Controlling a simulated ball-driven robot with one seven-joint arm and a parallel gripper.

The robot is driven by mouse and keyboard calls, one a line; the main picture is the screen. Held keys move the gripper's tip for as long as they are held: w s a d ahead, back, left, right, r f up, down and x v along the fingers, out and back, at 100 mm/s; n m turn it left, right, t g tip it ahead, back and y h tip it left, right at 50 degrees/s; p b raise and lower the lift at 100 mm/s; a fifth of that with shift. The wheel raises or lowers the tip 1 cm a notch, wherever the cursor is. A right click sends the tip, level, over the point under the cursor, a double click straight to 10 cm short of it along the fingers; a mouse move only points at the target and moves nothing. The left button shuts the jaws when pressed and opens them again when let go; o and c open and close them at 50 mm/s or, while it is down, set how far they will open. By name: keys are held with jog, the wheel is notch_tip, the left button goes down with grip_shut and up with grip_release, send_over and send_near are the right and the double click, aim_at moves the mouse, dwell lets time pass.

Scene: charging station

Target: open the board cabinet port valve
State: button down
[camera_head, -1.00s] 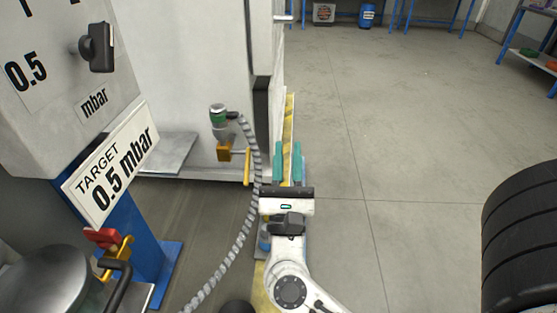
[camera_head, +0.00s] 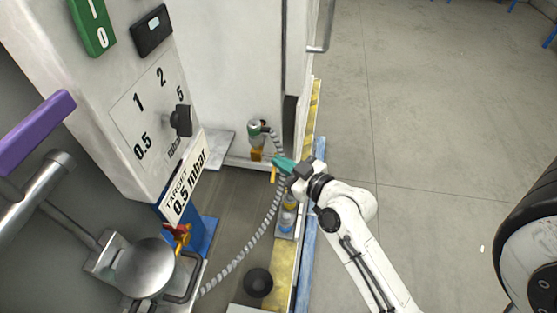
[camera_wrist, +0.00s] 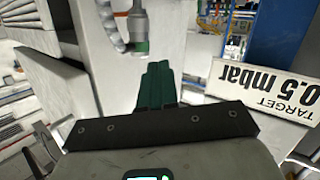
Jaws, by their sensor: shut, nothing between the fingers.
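The board cabinet (camera_head: 237,80) is a pale box at the upper middle of the head view. Its port valve (camera_head: 257,154) is low on the front, with a yellow body below a green and metal hose coupling (camera_head: 255,133). A yellow lever (camera_head: 274,174) hangs down just right of the valve body. My gripper (camera_head: 278,161) has teal fingers shut together and empty, pointing left beside the lever's top. I cannot tell if they touch it. In the wrist view the shut fingers (camera_wrist: 158,75) point towards the coupling (camera_wrist: 138,35); the lever does not show there.
A grey ribbed hose (camera_head: 262,222) curves down from the coupling. The gauge stand with a "TARGET 0.5 mbar" sign (camera_head: 185,186) is at the left, with a red and yellow valve (camera_head: 178,236) below. Open floor (camera_head: 430,150) lies right; a black tyre (camera_head: 530,220) is at the right edge.

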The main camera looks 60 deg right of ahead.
jog(key=s+f+n+g+y+p, duration=0.1)
jog(key=s+f+n+g+p, duration=0.3)
jog(key=n, duration=0.3)
jog(key=w+d+f+p, duration=0.1)
jog(key=w+d+f, duration=0.3)
jog(key=w+f, duration=0.3)
jog(key=shift+w+f+n+g, duration=0.3)
jog(key=shift+f+n, duration=0.1)
jog(key=shift+f, duration=0.15)
